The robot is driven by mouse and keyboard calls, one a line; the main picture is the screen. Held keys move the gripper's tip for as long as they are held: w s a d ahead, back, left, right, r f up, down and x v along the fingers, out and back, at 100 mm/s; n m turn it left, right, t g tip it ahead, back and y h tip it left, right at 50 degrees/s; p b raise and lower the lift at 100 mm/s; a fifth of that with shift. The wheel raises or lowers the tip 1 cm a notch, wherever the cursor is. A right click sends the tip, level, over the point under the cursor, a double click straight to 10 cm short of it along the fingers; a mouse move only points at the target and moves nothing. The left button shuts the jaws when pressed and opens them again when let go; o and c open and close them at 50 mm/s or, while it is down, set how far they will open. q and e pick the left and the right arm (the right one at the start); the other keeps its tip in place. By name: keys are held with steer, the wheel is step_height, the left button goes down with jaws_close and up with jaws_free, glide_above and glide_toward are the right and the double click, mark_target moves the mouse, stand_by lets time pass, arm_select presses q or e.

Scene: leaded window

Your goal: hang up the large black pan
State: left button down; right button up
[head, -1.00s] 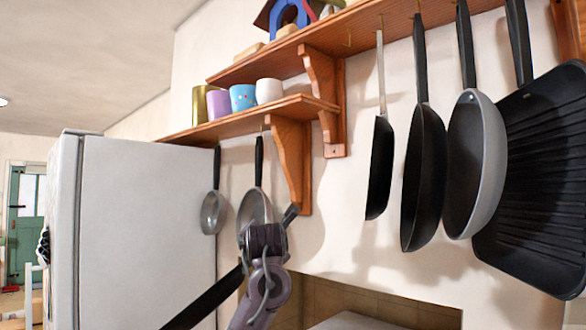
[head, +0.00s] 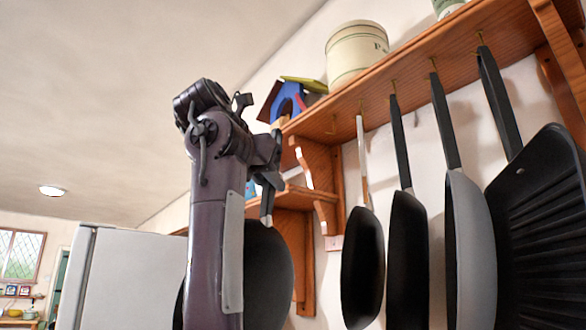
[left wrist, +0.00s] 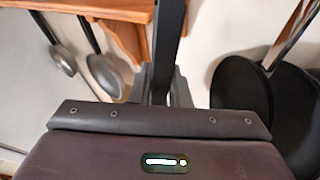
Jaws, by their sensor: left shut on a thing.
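The large black pan (head: 270,275) hangs below my left gripper (head: 268,190) in the head view, partly hidden behind my left forearm. My left gripper is shut on its handle. In the left wrist view the dark handle (left wrist: 169,45) rises upright between the fingers (left wrist: 160,88), and the pan's body is hidden by the gripper housing. The pan is left of the row of hung pans and below the upper shelf (head: 400,85). A hook (head: 333,125) under that shelf's left end looks empty. My right gripper is not in view.
Several pans hang close together, including a silver-handled pan (head: 362,265), a grey pan (head: 470,250) and a ridged griddle (head: 540,220). A wooden bracket (head: 318,165) stands left of them. A canister (head: 357,50) sits above.

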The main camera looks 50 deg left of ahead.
arm_select(q)
steer(key=shift+s+d+r+h, duration=0.5)
steer(key=shift+s+d+r, duration=0.4)
steer(key=shift+s+d, duration=0.15)
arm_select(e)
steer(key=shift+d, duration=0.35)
arm_select(q)
steer(key=shift+a, duration=0.15)
